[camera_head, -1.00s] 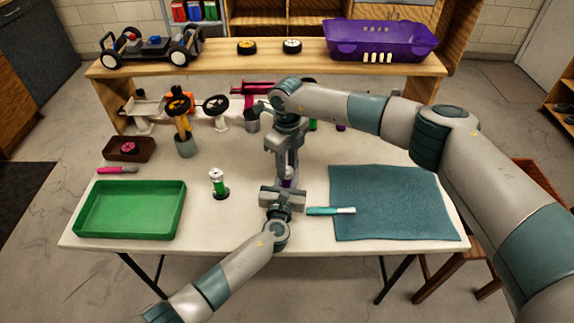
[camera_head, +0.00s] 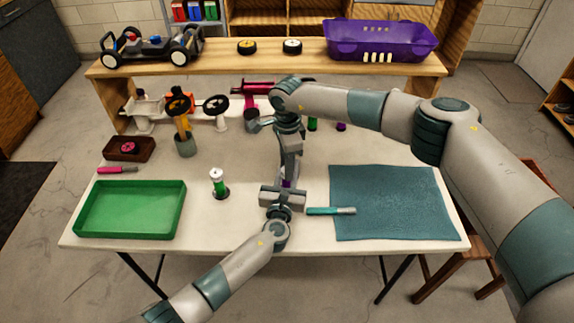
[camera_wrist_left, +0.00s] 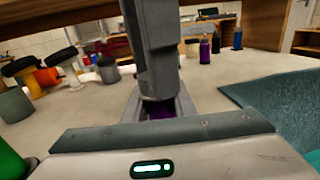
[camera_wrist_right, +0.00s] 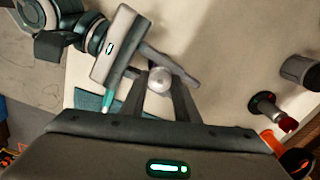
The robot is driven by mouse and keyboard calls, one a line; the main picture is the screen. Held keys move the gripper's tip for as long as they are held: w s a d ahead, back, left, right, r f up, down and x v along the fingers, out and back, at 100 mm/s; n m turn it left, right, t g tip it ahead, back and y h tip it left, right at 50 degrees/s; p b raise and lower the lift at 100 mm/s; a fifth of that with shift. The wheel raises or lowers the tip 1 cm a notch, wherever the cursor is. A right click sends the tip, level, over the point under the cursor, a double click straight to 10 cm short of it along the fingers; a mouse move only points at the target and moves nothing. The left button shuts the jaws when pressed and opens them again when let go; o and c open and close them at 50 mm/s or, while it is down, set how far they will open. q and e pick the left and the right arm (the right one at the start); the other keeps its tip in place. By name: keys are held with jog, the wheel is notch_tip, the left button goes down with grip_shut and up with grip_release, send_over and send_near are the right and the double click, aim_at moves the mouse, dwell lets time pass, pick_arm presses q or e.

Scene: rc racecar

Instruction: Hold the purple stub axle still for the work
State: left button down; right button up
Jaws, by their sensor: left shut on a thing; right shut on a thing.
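The purple stub axle (camera_head: 287,184) is a small patch between my two grippers at the table's front middle. It also shows as a dark purple piece in the left wrist view (camera_wrist_left: 160,110). My left gripper (camera_head: 286,187) is shut on it from the front, a finger on either side. My right gripper (camera_head: 289,176) points down from above and is shut on a small part. A round silver top (camera_wrist_right: 159,80) shows between its fingers in the right wrist view. The fingers hide most of the axle, and I cannot tell how the two parts meet.
A teal-handled tool (camera_head: 330,211) lies right of my left gripper, reaching onto the blue mat (camera_head: 395,200). A green tray (camera_head: 130,232) and an upright green-and-white part (camera_head: 218,183) stand left. A wooden shelf (camera_head: 215,68) with a car chassis (camera_head: 150,45) and purple body shell (camera_head: 380,42) crosses the back.

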jog(key=n, duration=0.6)
jog(key=shift+n, duration=0.3)
jog(key=n, duration=0.6)
jog(key=shift+w+n, duration=0.1)
jog(key=shift+n, duration=0.2)
jog(key=o, duration=1.1)
jog(key=shift+c, duration=0.2)
jog(key=shift+r, duration=0.1)
notch_tip(320, 180, up, 12)
